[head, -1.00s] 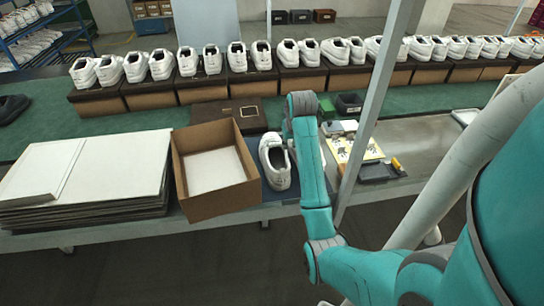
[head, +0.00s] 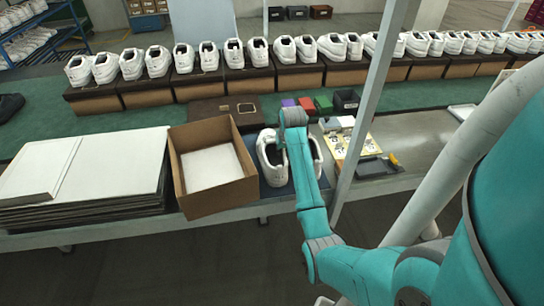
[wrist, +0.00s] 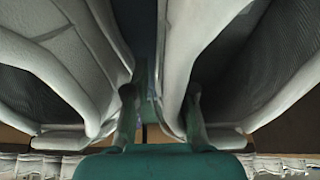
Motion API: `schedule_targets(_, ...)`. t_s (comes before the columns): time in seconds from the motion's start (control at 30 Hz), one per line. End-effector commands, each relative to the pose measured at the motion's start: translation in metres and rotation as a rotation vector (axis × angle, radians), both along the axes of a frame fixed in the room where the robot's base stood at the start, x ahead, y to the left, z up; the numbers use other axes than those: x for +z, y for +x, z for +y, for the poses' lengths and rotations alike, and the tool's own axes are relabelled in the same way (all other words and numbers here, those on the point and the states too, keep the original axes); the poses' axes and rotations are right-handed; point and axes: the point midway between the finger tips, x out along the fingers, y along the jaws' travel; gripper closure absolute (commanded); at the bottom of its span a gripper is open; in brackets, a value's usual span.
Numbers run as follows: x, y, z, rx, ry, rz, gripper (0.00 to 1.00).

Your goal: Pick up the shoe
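A pair of white shoes stands on a dark mat beside the open brown box. In the head view the left shoe (head: 268,168) shows left of my arm and the right shoe (head: 317,155) is partly hidden behind it. In the wrist view the left shoe (wrist: 65,60) and right shoe (wrist: 245,70) fill both sides. My gripper (wrist: 161,100) is open and low among them. Its left finger is in the gap between the shoes. Its right finger appears at the inner side of the right shoe's wall, so the wall lies between the fingers. Contact cannot be told.
The open brown box (head: 245,190) stands close on the left, with stacked white boards (head: 85,170) beyond it. A closed brown box (head: 205,112) lies behind. A grey post (head: 365,110) and small trays (head: 370,168) are on the right. Shoes on boxes line the back.

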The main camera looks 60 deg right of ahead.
Motion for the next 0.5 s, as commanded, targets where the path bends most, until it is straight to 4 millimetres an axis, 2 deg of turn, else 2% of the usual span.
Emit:
schedule_targets(0.07,0.0002,-0.0001,0.0001,0.0,0.0,0.0,0.76)
schedule_targets(0.2,0.0003,-0.0001,0.0001,0.0,0.0,0.0,1.0)
schedule_targets(0.5,0.0011,0.0001,-0.0002,0.0,-0.001,-0.001,1.0)
